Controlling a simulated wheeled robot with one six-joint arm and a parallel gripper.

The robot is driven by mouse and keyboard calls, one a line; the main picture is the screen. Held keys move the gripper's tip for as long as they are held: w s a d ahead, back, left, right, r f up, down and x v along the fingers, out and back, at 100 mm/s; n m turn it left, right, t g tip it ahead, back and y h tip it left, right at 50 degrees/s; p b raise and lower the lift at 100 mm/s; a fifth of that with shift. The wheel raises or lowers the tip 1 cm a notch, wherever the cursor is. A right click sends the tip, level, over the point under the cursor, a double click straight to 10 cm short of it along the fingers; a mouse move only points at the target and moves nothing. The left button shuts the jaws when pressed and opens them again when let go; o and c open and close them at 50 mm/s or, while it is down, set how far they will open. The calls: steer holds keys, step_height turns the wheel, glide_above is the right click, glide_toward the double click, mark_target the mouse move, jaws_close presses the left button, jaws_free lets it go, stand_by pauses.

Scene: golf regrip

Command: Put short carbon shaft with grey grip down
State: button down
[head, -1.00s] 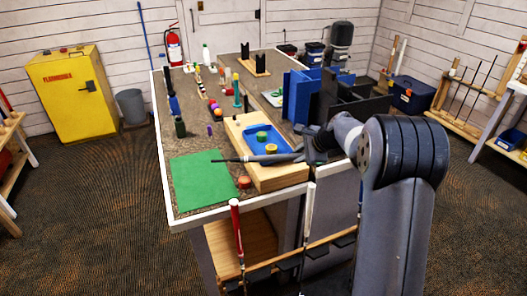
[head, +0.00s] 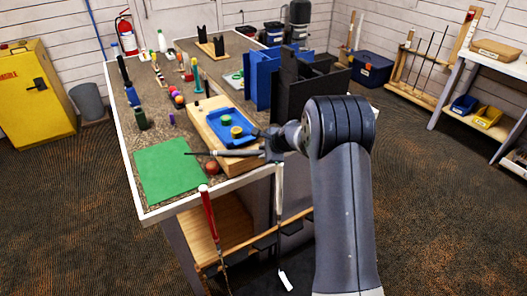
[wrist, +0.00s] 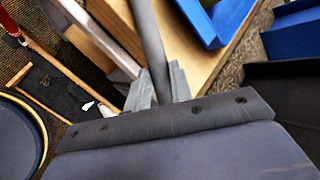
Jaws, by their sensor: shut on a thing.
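My gripper (head: 276,151) is near the right front part of the bench and is shut on a thin dark shaft (head: 228,154). The shaft lies roughly level and points left, over the front of the wooden block and toward the green mat. In the wrist view the dark shaft (wrist: 150,45) runs up from between my gripper's fingers (wrist: 160,88). Its far end is out of that view. I cannot tell a grey grip clearly.
A green mat (head: 168,168) lies clear at the bench's front left. A blue tray (head: 232,117) sits on a wooden block (head: 200,120). Black and blue upright holders (head: 262,85) stand behind. A red-gripped club (head: 210,215) stands at the bench's front, and a reddish ball (head: 212,166) lies by the mat.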

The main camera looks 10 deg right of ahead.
steer(key=shift+f, duration=0.15)
steer(key=c, duration=1.3)
jaws_free()
steer(key=shift+o, duration=0.2)
